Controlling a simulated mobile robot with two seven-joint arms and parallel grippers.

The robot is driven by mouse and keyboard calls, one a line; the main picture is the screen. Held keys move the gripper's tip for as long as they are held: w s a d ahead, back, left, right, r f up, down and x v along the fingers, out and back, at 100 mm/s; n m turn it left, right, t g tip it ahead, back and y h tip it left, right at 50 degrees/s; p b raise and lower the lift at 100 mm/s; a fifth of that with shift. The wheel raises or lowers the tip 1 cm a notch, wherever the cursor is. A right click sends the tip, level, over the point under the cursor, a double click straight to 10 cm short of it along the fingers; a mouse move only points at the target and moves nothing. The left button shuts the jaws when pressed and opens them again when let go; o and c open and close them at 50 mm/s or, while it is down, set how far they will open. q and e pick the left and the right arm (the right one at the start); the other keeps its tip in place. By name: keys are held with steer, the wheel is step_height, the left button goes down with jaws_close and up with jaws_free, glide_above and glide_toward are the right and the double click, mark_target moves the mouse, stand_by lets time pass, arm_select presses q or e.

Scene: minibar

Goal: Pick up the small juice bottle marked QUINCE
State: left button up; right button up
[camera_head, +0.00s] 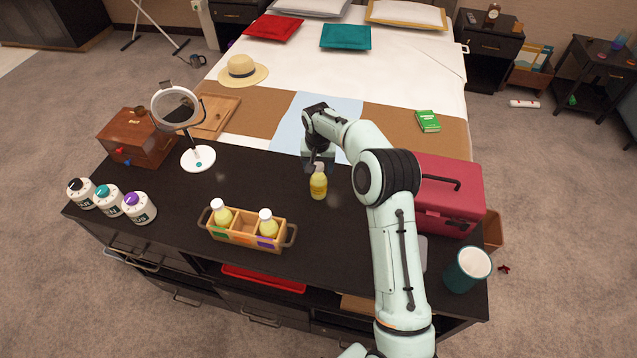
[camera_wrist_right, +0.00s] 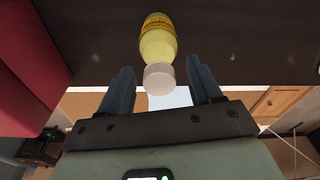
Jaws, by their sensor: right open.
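A small yellow juice bottle (camera_head: 318,184) with a pale cap stands alone on the dark cabinet top. In the right wrist view the same bottle (camera_wrist_right: 158,45) shows with its cap between or just beyond the fingers; its label is too small to read. My right gripper (camera_head: 317,163) is open at the bottle's cap, on its far side, and in the wrist view its two fingers (camera_wrist_right: 164,90) are apart with the cap in the gap. Two similar bottles, one at left (camera_head: 222,215) and one at right (camera_head: 267,224), stand in a wooden caddy (camera_head: 243,238). My left gripper is not in view.
A red case (camera_head: 449,200) stands right of my forearm, with a teal cup (camera_head: 467,269) in front. A round mirror (camera_head: 198,158), a wooden box (camera_head: 136,138) and several white jars (camera_head: 139,208) occupy the left side. The top between caddy and mirror is clear.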

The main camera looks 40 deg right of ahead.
steer(key=shift+f, duration=0.15)
jaws_close()
